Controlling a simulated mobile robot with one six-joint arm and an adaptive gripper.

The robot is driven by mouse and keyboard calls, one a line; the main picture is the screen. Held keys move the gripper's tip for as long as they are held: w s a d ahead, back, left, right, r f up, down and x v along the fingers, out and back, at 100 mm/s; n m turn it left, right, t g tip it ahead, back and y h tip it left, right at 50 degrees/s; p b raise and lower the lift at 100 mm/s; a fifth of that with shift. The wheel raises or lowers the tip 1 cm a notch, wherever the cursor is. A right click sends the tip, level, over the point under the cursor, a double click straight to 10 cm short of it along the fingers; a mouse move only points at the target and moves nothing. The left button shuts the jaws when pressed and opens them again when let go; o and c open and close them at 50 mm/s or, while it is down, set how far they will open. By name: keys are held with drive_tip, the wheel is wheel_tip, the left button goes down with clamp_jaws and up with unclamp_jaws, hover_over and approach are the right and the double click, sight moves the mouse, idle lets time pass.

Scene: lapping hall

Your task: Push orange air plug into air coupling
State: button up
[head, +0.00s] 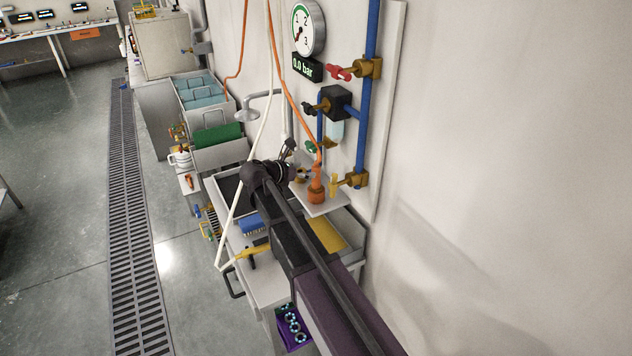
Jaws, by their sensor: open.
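The orange air plug (317,193) stands upright on a small white shelf (323,208) by the wall, with an orange hose rising from its top. A brass fitting with a yellow handle (350,181) sits at the foot of the blue pipe, just right of the plug; I cannot tell whether it is the air coupling. My gripper (292,158) is open at the end of my dark arm, left of and slightly above the plug. It looks empty and apart from the plug. The wrist hides part of the area behind it, and the fingertips are small.
A round gauge (304,28) and a "0.0 bar" display (307,68) hang above. A red-handled valve (352,70) and a black regulator (336,103) sit on the blue pipe (366,125). A cart (268,285) stands below my arm. A floor grate (132,230) runs along the open floor left.

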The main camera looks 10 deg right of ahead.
sight(313, 169)
drive_tip(key=shift+b+x, duration=0.95)
drive_tip(key=shift+x, duration=1.65)
drive_tip(key=shift+s+d, duration=0.1)
drive_tip(key=shift+r, duration=0.1)
clamp_jaws()
